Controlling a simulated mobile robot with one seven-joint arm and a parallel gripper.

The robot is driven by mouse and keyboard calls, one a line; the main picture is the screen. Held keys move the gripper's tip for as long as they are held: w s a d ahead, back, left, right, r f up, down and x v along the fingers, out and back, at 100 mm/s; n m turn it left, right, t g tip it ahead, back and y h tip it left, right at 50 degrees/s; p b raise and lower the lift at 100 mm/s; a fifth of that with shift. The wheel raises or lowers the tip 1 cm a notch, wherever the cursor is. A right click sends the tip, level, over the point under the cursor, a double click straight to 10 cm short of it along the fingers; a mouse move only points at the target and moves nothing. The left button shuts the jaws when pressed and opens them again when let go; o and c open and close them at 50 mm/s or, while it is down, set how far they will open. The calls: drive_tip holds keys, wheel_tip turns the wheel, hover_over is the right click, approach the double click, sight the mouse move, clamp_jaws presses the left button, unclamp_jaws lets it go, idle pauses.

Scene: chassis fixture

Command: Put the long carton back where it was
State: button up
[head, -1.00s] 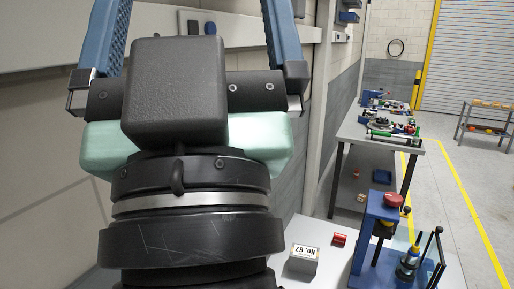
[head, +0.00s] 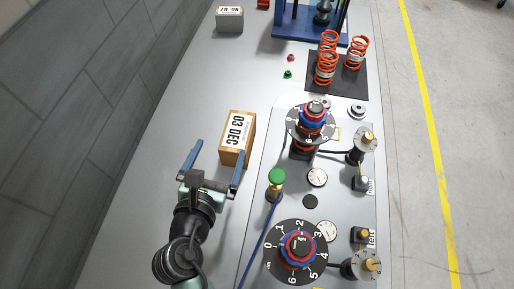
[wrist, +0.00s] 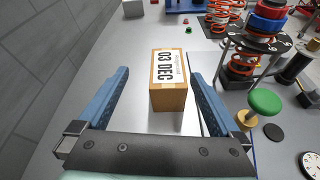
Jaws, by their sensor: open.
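The long carton (head: 238,138) is a brown box with a white label reading "03 DEC". It lies on the grey bench, left of the fixture plate. It also shows in the wrist view (wrist: 169,92), ahead of my gripper and between the lines of its fingers. My gripper (head: 214,162) has two blue fingers spread wide, and nothing is held. In the head view the right finger is close to the carton's near end; I cannot tell if they touch. In the wrist view the open fingers (wrist: 160,82) point toward the carton.
Right of the carton stand the chassis fixture's numbered dials (head: 298,250), a green knob (head: 277,176) and gauges. Orange springs (head: 326,68) stand on a dark mat. A grey box (head: 229,19) and blue press (head: 310,28) are farther back. The bench's left side is clear.

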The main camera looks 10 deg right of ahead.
sight(237, 130)
drive_tip(key=shift+n, duration=0.7)
drive_tip(key=w+d+f, duration=0.1)
drive_tip(key=w+f, duration=0.1)
drive_tip(key=w, duration=0.1)
drive_tip(key=w+d+f, duration=0.2)
drive_tip(key=w, duration=0.1)
drive_tip(key=w+d+f, duration=0.1)
drive_tip(key=w+f, duration=0.2)
drive_tip(key=w, duration=0.1)
drive_tip(key=shift+d, duration=0.25)
clamp_jaws()
drive_tip(key=shift+w+r, duration=0.1)
drive_tip(key=shift+r, duration=0.15)
